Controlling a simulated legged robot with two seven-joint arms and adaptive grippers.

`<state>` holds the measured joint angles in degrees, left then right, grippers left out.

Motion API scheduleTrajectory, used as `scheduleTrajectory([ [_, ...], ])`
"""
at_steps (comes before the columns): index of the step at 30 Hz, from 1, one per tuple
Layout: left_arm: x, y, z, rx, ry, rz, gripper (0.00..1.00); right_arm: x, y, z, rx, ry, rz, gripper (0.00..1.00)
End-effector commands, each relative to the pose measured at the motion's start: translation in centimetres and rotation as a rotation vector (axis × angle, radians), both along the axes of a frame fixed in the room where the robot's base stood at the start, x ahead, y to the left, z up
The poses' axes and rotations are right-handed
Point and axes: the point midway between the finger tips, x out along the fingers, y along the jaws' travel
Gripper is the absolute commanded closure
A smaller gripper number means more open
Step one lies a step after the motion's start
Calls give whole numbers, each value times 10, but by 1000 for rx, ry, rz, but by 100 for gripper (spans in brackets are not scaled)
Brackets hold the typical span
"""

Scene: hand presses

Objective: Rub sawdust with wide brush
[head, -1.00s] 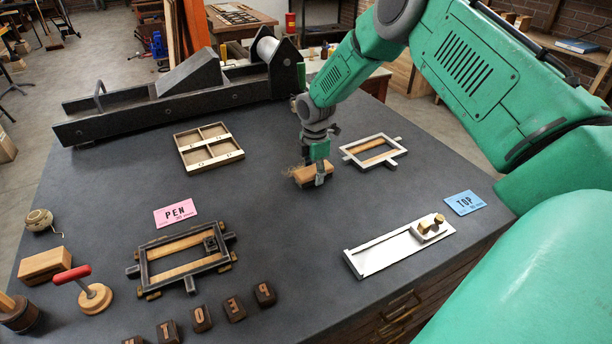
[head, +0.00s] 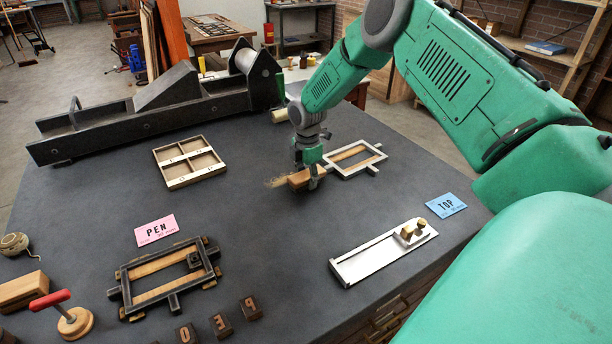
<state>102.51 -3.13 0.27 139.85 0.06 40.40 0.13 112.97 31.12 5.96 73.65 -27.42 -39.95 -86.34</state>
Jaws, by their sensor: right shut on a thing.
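My right gripper (head: 309,180) is shut on the wide brush (head: 297,179), a wooden block with pale bristles at its left end. The brush is low over the dark tabletop (head: 265,240), just left of the silver frame (head: 355,158). I cannot tell whether the bristles touch the table. The gripper's fingers hide part of the brush. I cannot make out any sawdust on the table. My left gripper is not in view.
A divided wooden tray (head: 189,162) and a long black press (head: 150,105) stand behind. A dark frame (head: 165,277) lies near the pink PEN card (head: 155,230). A silver plate (head: 383,252) is near the blue TOP card (head: 446,204). The middle is clear.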

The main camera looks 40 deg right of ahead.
Motion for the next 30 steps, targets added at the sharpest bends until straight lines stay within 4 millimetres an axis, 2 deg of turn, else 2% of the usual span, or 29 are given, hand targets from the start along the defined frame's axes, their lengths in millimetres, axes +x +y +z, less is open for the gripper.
scheduleTrajectory([
  [15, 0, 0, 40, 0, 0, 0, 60, 1, 0, 54, 1, -2, 0, 88],
  [26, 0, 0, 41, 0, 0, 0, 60, 1, 0, 56, 0, -1, 0, 88],
  [30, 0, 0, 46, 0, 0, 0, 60, 1, 0, 63, 1, -1, 0, 88],
])
